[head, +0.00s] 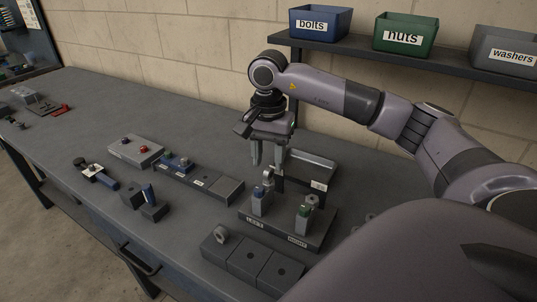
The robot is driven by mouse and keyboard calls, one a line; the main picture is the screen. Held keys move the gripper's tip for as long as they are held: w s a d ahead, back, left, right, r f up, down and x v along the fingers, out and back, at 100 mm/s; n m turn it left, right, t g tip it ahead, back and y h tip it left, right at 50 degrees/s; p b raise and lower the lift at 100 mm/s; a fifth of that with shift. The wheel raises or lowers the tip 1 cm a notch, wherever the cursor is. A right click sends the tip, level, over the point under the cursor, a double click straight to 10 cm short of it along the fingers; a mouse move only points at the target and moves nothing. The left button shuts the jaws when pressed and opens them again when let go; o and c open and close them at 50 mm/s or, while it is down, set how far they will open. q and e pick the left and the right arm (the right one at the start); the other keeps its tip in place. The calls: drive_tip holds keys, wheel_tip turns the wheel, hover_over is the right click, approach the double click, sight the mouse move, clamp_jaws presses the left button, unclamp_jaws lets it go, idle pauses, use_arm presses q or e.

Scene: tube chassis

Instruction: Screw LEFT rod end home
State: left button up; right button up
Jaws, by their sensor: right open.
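A dark fixture plate (277,232) with labels LEFT and RIGHT stands on the bench. On its LEFT side a light upright post (259,206) has a blue part (259,191) on top, and a silver rod end (268,177) shows just above and behind it. How far that rod end is threaded in cannot be told. On the RIGHT side a similar post (302,223) has a green part (304,210) and a grey rod end (312,200). My right gripper (268,160) points down, open and empty, above and behind the LEFT post. My left gripper is out of view.
A dark three-part block (246,262) with holes holds a ring-ended part (221,233) in front. A long tray (200,180), a grey box with buttons (135,152) and small tools lie left. Bins stand on the back shelf (400,58).

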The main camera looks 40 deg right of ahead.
sight(268, 169)
drive_tip(key=m, duration=1)
drive_tip(key=shift+m, duration=0.4)
drive_tip(key=m, duration=0.9)
drive_tip(key=shift+m, duration=0.4)
drive_tip(key=shift+f+b, duration=1)
drive_tip(key=shift+f, duration=0.55)
